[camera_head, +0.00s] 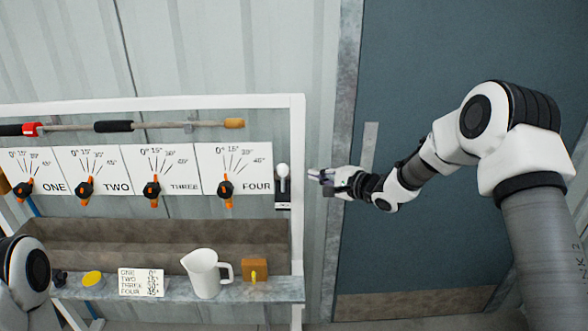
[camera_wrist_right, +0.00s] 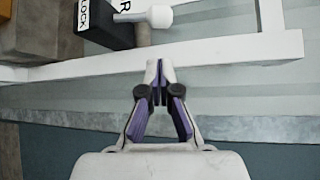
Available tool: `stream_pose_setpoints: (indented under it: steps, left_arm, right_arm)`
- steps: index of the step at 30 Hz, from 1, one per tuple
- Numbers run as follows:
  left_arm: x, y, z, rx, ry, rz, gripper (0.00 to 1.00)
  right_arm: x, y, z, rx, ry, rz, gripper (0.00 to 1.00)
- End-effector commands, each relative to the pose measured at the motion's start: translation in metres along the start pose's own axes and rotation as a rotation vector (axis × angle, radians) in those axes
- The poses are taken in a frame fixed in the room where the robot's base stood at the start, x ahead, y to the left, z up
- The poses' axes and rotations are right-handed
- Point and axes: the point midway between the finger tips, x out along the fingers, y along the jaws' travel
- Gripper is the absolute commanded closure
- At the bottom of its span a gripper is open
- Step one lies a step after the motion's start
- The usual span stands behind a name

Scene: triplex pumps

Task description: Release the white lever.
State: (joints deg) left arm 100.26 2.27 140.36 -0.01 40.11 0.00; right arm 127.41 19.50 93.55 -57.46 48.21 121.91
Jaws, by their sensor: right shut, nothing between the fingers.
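The white lever (camera_head: 283,172) stands on a dark mount (camera_head: 283,196) at the right end of the panel, beside the FOUR dial. In the right wrist view the lever's white knob (camera_wrist_right: 158,16) shows at the top, on a short rod out of a black block (camera_wrist_right: 105,25) with a LOCK label. My right gripper (camera_head: 316,177) is just right of the lever, apart from it. In the right wrist view its fingers (camera_wrist_right: 160,62) are shut and empty, with the white frame bar between them and the lever. My left gripper is not visible; only part of my left arm shows at lower left.
The panel has several dials with orange-black knobs (camera_head: 228,188) inside a white frame (camera_head: 298,130). A shelf (camera_head: 130,295) below holds a white pitcher (camera_head: 203,272), a label card (camera_head: 141,282), a yellow-topped item (camera_head: 92,279) and an orange-brown block (camera_head: 255,268). A blue door (camera_head: 440,60) stands right.

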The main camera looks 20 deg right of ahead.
Motion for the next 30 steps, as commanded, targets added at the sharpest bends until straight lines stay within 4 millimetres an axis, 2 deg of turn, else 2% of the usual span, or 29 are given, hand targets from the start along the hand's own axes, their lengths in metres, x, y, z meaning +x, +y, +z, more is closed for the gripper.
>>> stream_pose_setpoints:
  steps: [9,13,18,30]
  left_arm:
    - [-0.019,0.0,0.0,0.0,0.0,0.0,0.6]
    - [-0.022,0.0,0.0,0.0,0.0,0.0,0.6]
    - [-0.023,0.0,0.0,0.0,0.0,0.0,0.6]
    - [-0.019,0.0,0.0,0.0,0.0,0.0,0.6]
  right_arm:
    - [0.062,-0.002,0.002,-0.001,-0.002,0.001,1.0]
    - [0.079,0.0,0.001,0.0,-0.001,0.001,1.0]
    - [0.087,0.001,0.001,0.001,-0.001,0.0,1.0]
    - [0.087,0.002,0.001,-0.007,-0.001,-0.007,1.0]
